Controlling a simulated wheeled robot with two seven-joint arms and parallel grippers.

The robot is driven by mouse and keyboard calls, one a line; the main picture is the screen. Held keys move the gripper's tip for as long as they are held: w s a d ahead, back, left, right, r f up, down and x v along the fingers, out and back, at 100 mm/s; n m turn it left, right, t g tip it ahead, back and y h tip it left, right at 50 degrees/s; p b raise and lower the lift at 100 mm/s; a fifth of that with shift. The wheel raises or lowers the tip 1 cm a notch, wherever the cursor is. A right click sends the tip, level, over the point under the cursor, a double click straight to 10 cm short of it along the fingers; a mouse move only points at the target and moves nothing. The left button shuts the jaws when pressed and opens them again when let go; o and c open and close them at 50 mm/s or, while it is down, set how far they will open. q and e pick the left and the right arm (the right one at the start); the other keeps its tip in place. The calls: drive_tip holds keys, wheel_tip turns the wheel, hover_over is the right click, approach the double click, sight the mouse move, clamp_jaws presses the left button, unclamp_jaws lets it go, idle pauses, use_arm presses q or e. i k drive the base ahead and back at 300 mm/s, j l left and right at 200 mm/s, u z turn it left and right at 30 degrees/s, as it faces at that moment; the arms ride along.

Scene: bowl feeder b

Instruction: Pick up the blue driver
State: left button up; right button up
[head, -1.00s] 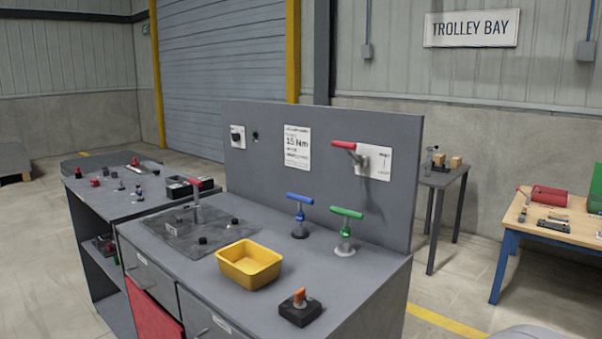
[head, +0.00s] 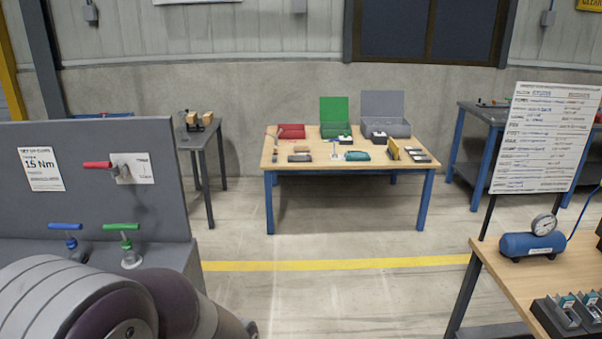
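The blue driver (head: 69,237), with a blue T-shaped handle, stands upright on the grey bench at the lower left of the head view. Its lower part is partly hidden behind my arm. A green-handled driver (head: 125,239) of like shape stands just to its right. My arm fills the lower left corner in front of the bench. Neither gripper shows in the head view.
A grey panel (head: 85,200) with a red-handled lever (head: 98,165) stands behind the drivers. A wooden table (head: 350,165) with green and grey boxes is at the back. A bench with a blue tank (head: 533,245) is at right. Open floor lies between.

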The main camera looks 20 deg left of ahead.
sight(77, 255)
drive_tip(key=i+u, duration=0.1)
drive_tip(key=i, duration=0.4)
drive_tip(key=i+l+u, duration=0.1)
drive_tip(key=i, duration=0.35)
drive_tip(key=i+l+u, duration=0.15)
drive_tip(key=i, duration=0.3)
drive_tip(key=i+l+u, duration=0.1)
drive_tip(key=i, duration=0.4)
drive_tip(key=i+l+u, duration=0.1)
drive_tip(key=i+l, duration=0.15)
drive_tip(key=i, duration=0.2)
drive_tip(key=i+j+u, duration=0.1)
drive_tip(key=i+u, duration=0.35)
drive_tip(key=i, duration=0.15)
drive_tip(key=i+l+u, duration=0.15)
drive_tip(key=i+u, duration=0.3)
drive_tip(key=i, duration=0.15)
drive_tip(key=i+l+u, duration=0.4)
drive_tip(key=i, duration=0.2)
drive_tip(key=i+j+u, duration=0.3)
drive_tip(key=i+u, duration=0.2)
drive_tip(key=i, duration=0.15)
drive_tip(key=i+u, duration=0.5)
drive_tip(key=i, duration=0.15)
drive_tip(key=i+l+u, duration=0.2)
drive_tip(key=i+u, duration=0.3)
drive_tip(key=i, duration=0.15)
